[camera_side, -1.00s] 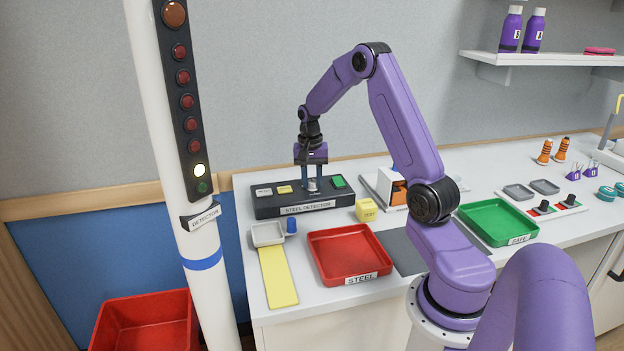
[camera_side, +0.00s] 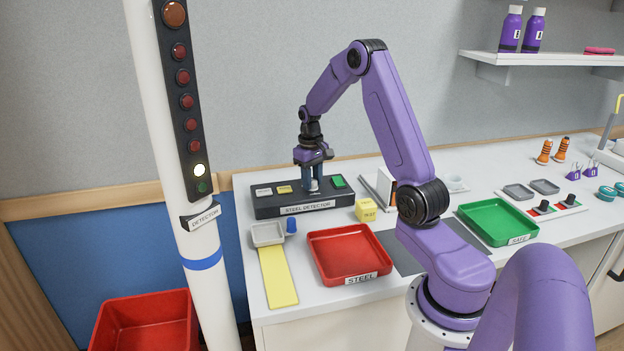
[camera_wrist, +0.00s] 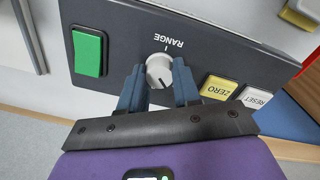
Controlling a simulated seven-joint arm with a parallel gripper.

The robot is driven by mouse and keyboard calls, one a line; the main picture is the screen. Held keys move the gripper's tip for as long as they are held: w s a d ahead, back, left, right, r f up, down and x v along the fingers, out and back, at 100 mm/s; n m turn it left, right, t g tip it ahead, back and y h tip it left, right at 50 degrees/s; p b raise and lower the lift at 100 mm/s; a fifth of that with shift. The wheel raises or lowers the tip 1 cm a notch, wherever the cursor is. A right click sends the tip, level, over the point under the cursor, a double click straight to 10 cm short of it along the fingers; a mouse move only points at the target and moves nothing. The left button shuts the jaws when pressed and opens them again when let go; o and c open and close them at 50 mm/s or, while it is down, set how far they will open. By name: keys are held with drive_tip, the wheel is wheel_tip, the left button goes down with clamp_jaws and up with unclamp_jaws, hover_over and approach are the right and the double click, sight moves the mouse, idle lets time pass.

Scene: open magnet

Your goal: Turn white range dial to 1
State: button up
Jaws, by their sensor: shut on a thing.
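The white range dial (camera_wrist: 159,69) sits on the dark steel detector box (camera_side: 270,205), below the word RANGE in the wrist view. My gripper (camera_wrist: 158,82) is shut on the dial, with one blue-grey finger on each side of it. In the side view my gripper (camera_side: 313,184) points down at the box and its fingers partly hide the dial. A dark mark shows on the dial's face. A single tick stands beside the dial near RANGE; I cannot read any number settings.
A green button (camera_wrist: 88,53) lies on one side of the dial; a yellow ZERO button (camera_wrist: 218,88) and a white RESET button (camera_wrist: 255,97) lie on the other. A red STEEL tray (camera_side: 347,256) and a yellow cube (camera_side: 366,210) stand in front. The light column (camera_side: 171,150) shows one lit lamp.

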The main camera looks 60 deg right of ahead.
drive_tip(key=shift+n, duration=0.6)
drive_tip(key=o, duration=1.1)
drive_tip(key=shift+c, duration=0.2)
wheel_tip(320, 180, up, 18)
drive_tip(key=shift+a+f, duration=0.25)
drive_tip(key=shift+a, duration=0.1)
drive_tip(key=shift+w, duration=0.1)
